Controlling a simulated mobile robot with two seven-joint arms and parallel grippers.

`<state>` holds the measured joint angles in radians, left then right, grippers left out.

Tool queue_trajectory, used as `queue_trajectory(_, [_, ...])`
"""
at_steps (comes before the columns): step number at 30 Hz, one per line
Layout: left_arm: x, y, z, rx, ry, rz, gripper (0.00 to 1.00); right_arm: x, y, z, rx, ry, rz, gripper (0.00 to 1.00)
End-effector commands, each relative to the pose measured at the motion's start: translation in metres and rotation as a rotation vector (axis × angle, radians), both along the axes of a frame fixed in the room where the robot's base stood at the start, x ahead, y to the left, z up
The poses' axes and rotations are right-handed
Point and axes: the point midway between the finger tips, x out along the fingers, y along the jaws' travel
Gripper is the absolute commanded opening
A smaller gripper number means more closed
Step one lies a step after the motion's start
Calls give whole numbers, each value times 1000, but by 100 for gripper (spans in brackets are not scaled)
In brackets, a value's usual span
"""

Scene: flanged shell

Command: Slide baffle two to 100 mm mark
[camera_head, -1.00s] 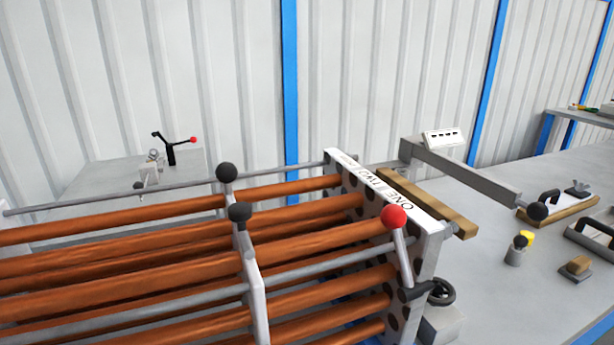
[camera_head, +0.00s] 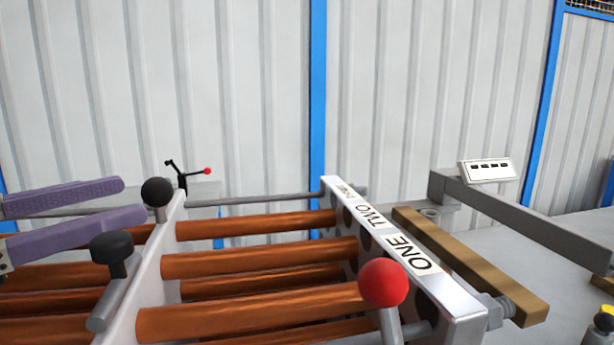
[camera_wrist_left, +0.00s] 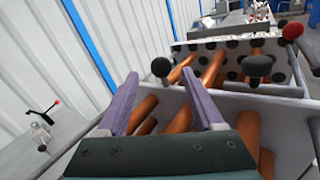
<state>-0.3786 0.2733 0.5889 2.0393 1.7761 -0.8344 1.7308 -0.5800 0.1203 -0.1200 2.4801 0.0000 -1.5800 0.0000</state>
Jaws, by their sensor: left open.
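A pale upright plate (camera_head: 128,318), apparently a baffle, stands across the copper tubes (camera_head: 265,262). It has a round black knob (camera_head: 157,191) at its far end and a flatter black knob (camera_head: 112,247) nearer me. I cannot read a number on it. My left gripper (camera_head: 133,198) is open, its purple fingers pointing at the plate just left of the round knob. In the left wrist view the fingers (camera_wrist_left: 160,73) lie on either side of the round knob's direction, with nothing visibly gripped. No 100 mm mark is readable. My right gripper is not in view.
A white end plate (camera_head: 465,302) lettered ONE, TWO stands right of the tubes, with a red-ball lever (camera_head: 383,283) in front. A wooden bar (camera_head: 470,265) and a grey beam (camera_head: 535,222) lie beyond. A corrugated wall closes the back.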

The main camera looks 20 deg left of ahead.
Motion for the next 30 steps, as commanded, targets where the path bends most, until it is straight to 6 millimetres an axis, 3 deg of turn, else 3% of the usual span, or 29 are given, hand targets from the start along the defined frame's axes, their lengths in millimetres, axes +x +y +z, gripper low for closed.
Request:
queue_trajectory(13, [70, -33, 2, 3, -2, -2, 68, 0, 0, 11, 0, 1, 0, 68])
queue_trajectory(25, [80, -38, 0, 6, 0, -4, 68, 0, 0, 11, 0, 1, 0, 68])
queue_trajectory(30, [80, -38, 0, 6, 0, -4, 50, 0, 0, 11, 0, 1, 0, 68])
